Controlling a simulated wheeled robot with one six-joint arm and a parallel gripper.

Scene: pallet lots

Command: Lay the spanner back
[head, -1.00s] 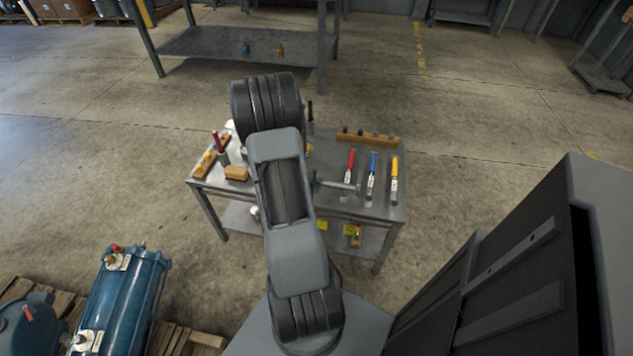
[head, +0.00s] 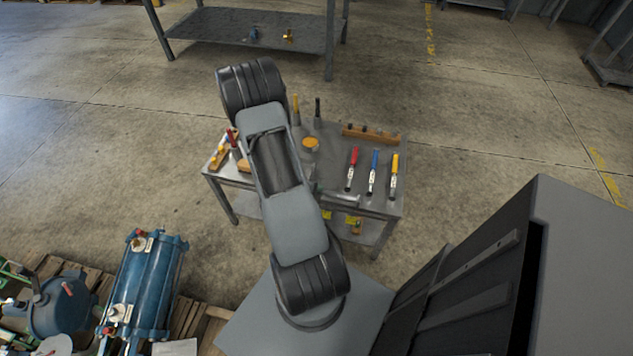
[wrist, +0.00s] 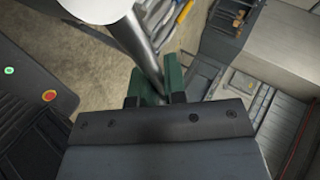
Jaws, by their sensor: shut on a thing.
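My gripper (wrist: 160,80) shows in the wrist view with its two green fingers shut on a grey metal shaft, which I take for the spanner (wrist: 149,48). The shaft runs up and left from the fingers to a large pale round end close to the camera. In the head view my arm hides most of the gripper. The spanner's grey length (head: 340,197) sticks out to the right of my arm, over the near part of the metal table (head: 285,183). I cannot tell whether it touches the top.
Red (head: 352,157), blue (head: 374,160) and yellow-handled tools (head: 395,163) lie on the table's right side. A wooden block (head: 370,135) stands behind them. An orange-topped round item (head: 310,144) sits near my arm. A blue cylinder machine (head: 146,283) stands on a pallet at lower left.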

